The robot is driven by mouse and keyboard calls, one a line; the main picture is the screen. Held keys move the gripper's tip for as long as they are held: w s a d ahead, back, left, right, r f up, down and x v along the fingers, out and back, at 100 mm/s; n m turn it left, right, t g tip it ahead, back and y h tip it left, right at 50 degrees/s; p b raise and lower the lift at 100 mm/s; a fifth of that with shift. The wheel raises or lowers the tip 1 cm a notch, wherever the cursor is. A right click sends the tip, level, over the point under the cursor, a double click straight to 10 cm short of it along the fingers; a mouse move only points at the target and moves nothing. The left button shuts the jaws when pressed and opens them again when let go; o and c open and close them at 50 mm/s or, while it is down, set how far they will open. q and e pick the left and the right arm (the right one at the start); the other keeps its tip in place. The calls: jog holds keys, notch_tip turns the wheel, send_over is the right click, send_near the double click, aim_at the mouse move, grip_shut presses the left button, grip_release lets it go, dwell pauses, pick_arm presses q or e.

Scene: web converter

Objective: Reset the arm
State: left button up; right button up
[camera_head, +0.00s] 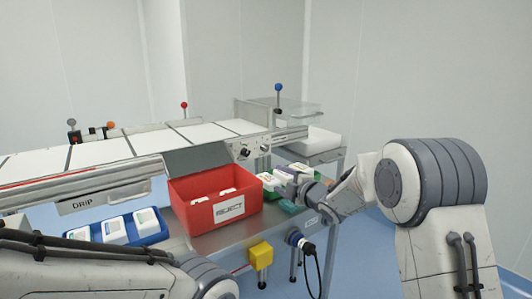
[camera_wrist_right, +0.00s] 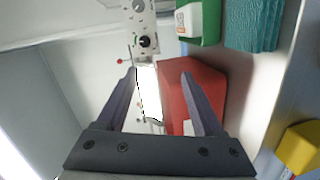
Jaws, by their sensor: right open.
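My right arm reaches in from the right in the head view, and its gripper (camera_head: 298,190) is over the right end of the metal table, beside the red REJECT bin (camera_head: 214,207). In the right wrist view the two fingers of my right gripper (camera_wrist_right: 159,75) stand wide apart with nothing held between them. The red bin (camera_wrist_right: 203,92) shows behind the right finger there. My left arm crosses the bottom left of the head view; its gripper is out of the picture.
A web converter (camera_head: 103,153) runs along the back left. A blue tray (camera_head: 152,230) holds white packs. A green tray (camera_head: 268,181) and a teal item (camera_wrist_right: 252,24) lie near the right gripper. A yellow box (camera_head: 260,255) hangs at the table's front edge.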

jog(key=s+f+m+g+h, duration=0.25)
jog(key=s+m+g, duration=0.25)
jog(key=s, duration=1.1)
jog(key=s+f+m+g+h, duration=0.2)
jog(key=s+f+m+g, duration=0.2)
jog(key=s, duration=1.2)
jog(key=s+f+m+g+h, duration=0.2)
jog(key=s+f+m+g, duration=0.25)
jog(key=s, duration=1.15)
notch_tip(320, 180, up, 31)
jog(key=p, duration=3)
jog(key=shift+s+m+p, duration=0.2)
jog(key=shift+m+p, duration=0.1)
jog(key=shift+m, duration=0.15)
jog(key=shift+d+g+h, duration=0.1)
jog(key=shift+g+h, duration=0.15)
